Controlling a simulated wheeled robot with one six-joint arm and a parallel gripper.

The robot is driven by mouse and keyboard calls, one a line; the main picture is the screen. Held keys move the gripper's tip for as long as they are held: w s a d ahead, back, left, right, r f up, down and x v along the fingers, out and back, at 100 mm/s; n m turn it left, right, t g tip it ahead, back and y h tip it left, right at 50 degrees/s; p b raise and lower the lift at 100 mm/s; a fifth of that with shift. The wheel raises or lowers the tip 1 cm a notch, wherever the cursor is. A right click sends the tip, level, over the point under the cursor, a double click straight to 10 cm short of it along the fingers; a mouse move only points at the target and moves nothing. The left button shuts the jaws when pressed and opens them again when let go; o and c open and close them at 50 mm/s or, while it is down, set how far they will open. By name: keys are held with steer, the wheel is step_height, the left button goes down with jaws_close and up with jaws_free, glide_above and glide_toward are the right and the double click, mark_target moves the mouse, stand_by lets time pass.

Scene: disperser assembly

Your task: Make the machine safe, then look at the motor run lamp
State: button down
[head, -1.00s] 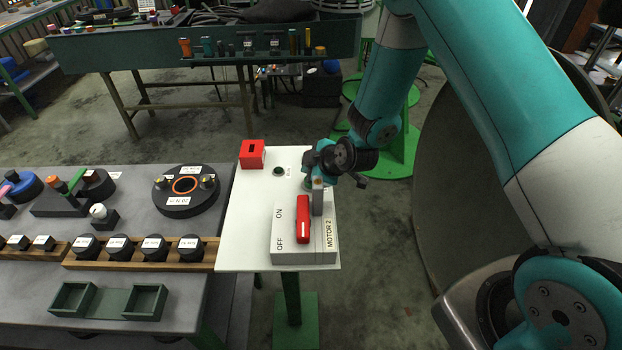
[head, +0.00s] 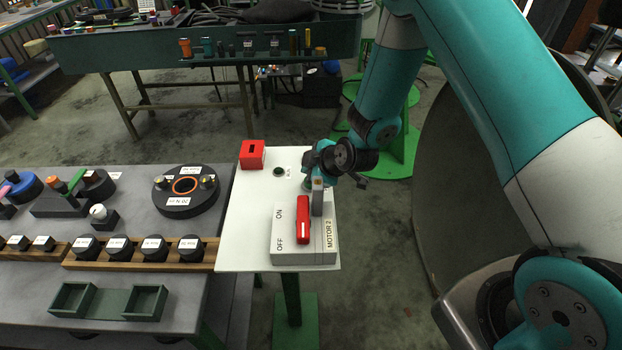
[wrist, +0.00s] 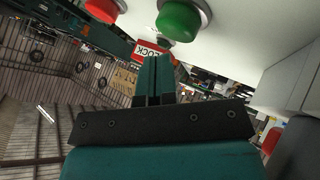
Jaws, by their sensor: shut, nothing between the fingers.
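The white panel (head: 245,225) carries a grey switch box (head: 285,256) marked MOTOR 2, ON and OFF. Its red handle (head: 302,220) lies lengthwise between the two marks; I cannot tell its setting for sure. A small dark green lamp (head: 279,172) with a tiny label sits behind the box and looks unlit. My gripper (head: 318,184) is above the panel's right side, behind the handle. In the wrist view my gripper (wrist: 153,72) is shut and empty, below a green button (wrist: 180,18) and a red button (wrist: 103,9). A red LOCK label (wrist: 152,49) shows beyond the fingertips.
A red slotted box (head: 252,154) stands at the panel's back left corner. A grey bench (head: 215,290) with labelled black parts, a round black fixture (head: 186,205) and green trays (head: 145,302) is on the left. Another green bench (head: 120,52) stands behind.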

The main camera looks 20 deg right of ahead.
steer(key=shift+f, duration=0.15)
stand_by(0.4)
steer(key=shift+f+b, duration=0.3)
steer(key=shift+b, duration=0.35)
steer(key=shift+f+b, duration=0.85)
stand_by(0.6)
stand_by(0.3)
steer(key=shift+r+p, duration=0.75)
steer(key=shift+r, duration=0.55)
steer(key=shift+r+p, duration=1.4)
steer(key=shift+r, duration=1.1)
